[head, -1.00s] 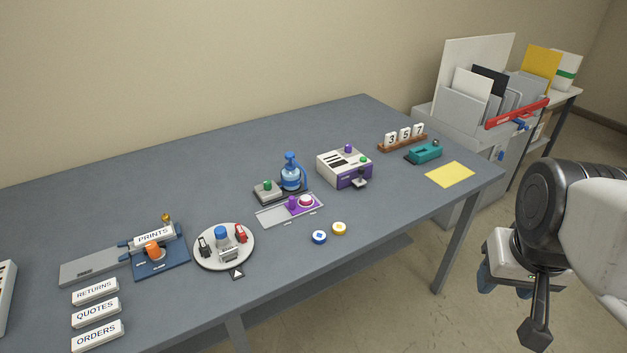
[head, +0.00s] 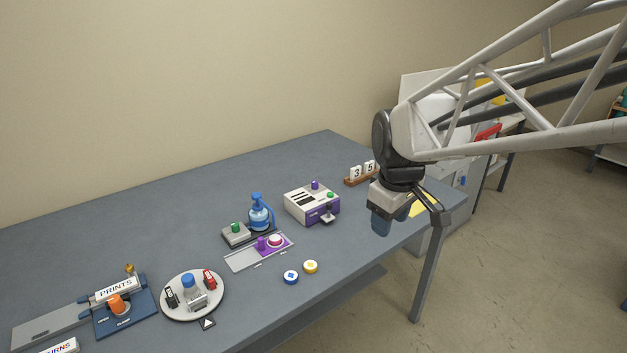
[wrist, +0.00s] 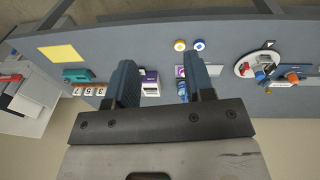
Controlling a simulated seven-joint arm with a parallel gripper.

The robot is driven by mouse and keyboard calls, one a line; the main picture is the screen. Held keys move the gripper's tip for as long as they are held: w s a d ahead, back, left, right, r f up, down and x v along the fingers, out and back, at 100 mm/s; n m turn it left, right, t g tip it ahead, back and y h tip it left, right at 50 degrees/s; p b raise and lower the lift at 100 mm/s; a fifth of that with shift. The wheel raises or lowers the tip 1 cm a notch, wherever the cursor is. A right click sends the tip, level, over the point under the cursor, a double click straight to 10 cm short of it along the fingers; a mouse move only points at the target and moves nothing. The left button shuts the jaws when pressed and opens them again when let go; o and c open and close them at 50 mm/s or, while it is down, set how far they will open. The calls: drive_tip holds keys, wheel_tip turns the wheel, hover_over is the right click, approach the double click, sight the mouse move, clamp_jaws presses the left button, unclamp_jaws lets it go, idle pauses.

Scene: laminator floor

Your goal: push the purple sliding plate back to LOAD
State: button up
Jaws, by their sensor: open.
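The purple sliding plate (head: 263,243) sits on a pale grey track (head: 243,259) near the middle of the table. It has a purple knob, with a pink-and-white round piece beside it toward the track's right end. In the wrist view a bit of purple (wrist: 180,71) shows beside a finger, which hides most of the plate. My gripper (head: 390,224) is over the table's right end, well right of the plate and apart from it. In the wrist view its fingers (wrist: 162,78) are spread with nothing held. Any LOAD marking is too small to read.
Behind the track stands a blue bottle-like press (head: 260,213) beside a grey block with a green knob (head: 236,234). A white-and-purple box (head: 312,204) stands between track and gripper. Blue (head: 291,277) and yellow (head: 310,267) discs lie in front.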

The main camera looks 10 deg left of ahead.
drive_tip(key=w+a+f+n, duration=0.3)
drive_tip(key=w+a+n, duration=0.2)
drive_tip(key=w+a, duration=0.3)
drive_tip(key=n+g, duration=0.2)
drive_tip(key=n, duration=0.8)
hover_over(260, 238)
wheel_tip(260, 238, down, 16)
drive_tip(key=shift+w+d+f, duration=0.1)
drive_tip(key=shift+f, duration=0.35)
drive_tip(key=shift+f, duration=0.1)
drive_tip(key=shift+f, duration=3.75)
